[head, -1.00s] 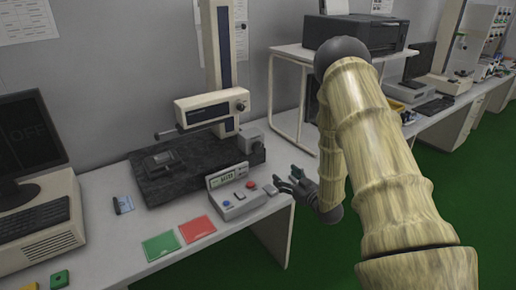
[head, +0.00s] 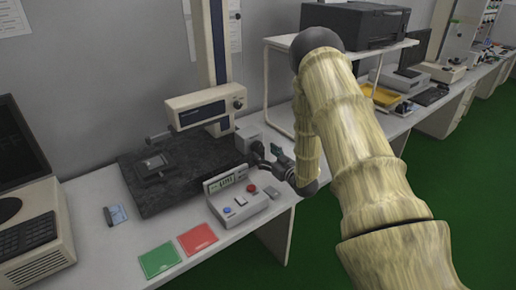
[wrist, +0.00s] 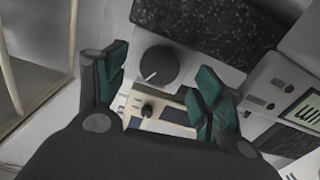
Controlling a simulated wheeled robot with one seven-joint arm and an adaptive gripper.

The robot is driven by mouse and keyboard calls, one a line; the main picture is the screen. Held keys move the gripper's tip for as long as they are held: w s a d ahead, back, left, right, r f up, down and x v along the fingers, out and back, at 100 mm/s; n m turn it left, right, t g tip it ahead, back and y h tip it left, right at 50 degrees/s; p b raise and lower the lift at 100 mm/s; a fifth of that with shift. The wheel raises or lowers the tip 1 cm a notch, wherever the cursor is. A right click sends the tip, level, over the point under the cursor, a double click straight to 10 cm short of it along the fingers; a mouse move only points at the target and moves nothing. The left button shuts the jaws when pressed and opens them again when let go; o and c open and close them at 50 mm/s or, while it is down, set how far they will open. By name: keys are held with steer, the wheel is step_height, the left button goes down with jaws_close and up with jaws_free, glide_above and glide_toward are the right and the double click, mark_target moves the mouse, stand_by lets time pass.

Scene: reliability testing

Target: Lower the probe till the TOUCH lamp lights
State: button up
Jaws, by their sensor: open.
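The gauge stand has a tall column (head: 211,60), a cream probe head (head: 203,106) with a thin probe arm (head: 158,136) to the left, and a dark granite base (head: 185,185). A small grey box (head: 249,138) stands at the base's right end. The wrist view shows its dark round knob (wrist: 158,66) with a white pointer line. My gripper (head: 268,153) is open, close to this box; in the wrist view its teal-padded fingers (wrist: 160,92) lie either side of the knob, apparently not touching. A TOUCH lamp cannot be made out.
A control box (head: 238,203) with display, red button and blue button sits just below my gripper. Green (head: 160,260) and red (head: 198,239) cards lie at the table's front. A computer (head: 35,225) stands left and a printer (head: 355,24) on a shelf at right.

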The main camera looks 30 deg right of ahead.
mark_target(259, 149)
steer(key=shift+w+a+p, duration=0.2)
steer(key=shift+w+p, duration=0.2)
steer(key=shift+w, duration=1.85)
steer(key=shift+r, duration=0.1)
steer(key=shift+c, duration=0.2)
steer(key=c, duration=1)
